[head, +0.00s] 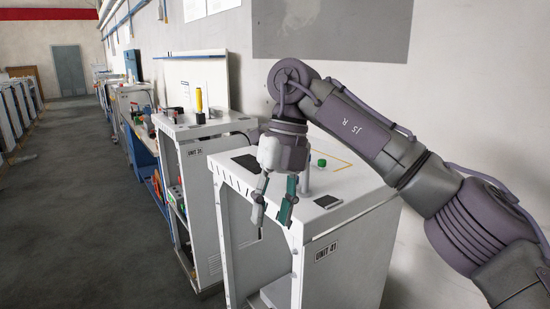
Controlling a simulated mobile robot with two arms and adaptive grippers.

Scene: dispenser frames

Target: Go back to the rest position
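My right arm comes in from the right edge of the head view and reaches over the white cabinet marked UNIT 41 (345,262). My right gripper (272,214) points down at the front edge of the cabinet top. Its two fingers are apart and nothing shows between them. Whether the fingertips are above the top or in front of its edge is hard to tell. My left gripper is not in view.
A green button (322,163) and a dark pad (328,201) are on the UNIT 41 top. The grey floor (90,220) at left is open; a wall stands behind.

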